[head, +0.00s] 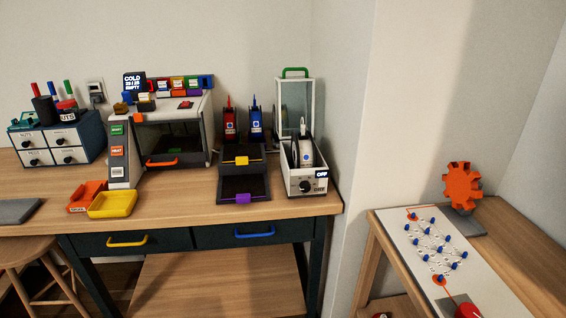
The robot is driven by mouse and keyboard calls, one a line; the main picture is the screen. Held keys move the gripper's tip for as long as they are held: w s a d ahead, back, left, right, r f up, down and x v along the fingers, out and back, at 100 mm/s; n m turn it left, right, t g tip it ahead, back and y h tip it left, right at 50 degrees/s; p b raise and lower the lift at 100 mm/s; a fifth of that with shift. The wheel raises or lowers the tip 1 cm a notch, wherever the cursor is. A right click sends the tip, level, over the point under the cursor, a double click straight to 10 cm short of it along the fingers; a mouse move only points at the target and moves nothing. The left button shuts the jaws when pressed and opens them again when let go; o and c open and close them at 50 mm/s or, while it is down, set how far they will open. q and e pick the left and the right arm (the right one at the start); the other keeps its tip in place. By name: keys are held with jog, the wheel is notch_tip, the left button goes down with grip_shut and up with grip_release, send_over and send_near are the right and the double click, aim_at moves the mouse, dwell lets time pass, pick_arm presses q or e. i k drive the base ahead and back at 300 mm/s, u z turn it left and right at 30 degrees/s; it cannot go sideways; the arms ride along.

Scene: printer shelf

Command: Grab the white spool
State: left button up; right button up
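The white spool (306,152) stands upright in an open-topped white box (305,183) at the right end of the workbench. The box has a black knob and a label reading "OFF" on its front. The lower part of the spool is hidden by the box's front wall. Neither of my grippers is in view.
A red spool (230,124) and a blue spool (256,123) stand left of the box, behind dark trays (244,188). A clear case (294,98) with a green handle is behind it. A printer-like machine (172,128) stands further left. The bench's front right is clear.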

aim_at(302, 149)
jog(key=u, duration=1.3)
jog(key=i, duration=0.8)
jog(key=z, duration=1.35)
